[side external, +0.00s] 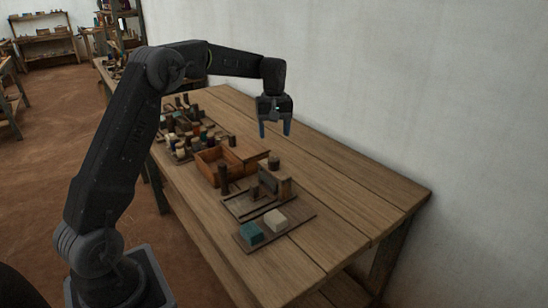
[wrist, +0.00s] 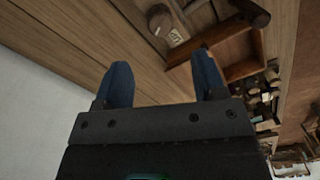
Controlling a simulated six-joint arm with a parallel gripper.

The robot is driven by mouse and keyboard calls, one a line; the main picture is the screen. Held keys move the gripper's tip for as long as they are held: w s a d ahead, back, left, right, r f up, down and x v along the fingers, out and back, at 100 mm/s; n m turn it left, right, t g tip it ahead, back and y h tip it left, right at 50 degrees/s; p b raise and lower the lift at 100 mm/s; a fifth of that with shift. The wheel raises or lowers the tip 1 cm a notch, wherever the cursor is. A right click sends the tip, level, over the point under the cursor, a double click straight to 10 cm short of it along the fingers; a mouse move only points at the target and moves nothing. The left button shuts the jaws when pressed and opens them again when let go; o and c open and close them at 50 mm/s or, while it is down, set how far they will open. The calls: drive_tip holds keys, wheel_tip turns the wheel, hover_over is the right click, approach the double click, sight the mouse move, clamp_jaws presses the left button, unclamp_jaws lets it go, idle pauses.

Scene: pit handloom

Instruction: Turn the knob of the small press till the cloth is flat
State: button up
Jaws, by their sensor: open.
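My gripper (side external: 275,130) hangs above the far half of the bench, fingers pointing down and apart, with nothing between them. In the wrist view its two blue fingers (wrist: 163,78) are spread over bare planks. A low wooden frame with an upright board (side external: 284,188) and short posts stands nearer the bench's front; it looks like the small press, but I cannot be sure. A dark round-topped knob-like piece (side external: 274,161) stands behind it, apart from my gripper. A round wooden end (wrist: 158,16) shows at the top of the wrist view. I cannot make out cloth in the press.
A tray (side external: 291,229) holds a teal block (side external: 250,232) and a pale block (side external: 275,219). An open wooden box (side external: 208,172) and many small spools (side external: 183,135) crowd the left. The bench's right side is clear; a white wall runs behind.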

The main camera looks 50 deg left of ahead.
sight(274, 159)
wheel_tip(274, 159, down, 9)
drive_tip(key=shift+f, duration=0.15)
drive_tip(key=shift+c, duration=0.2)
drive_tip(key=c, duration=0.9)
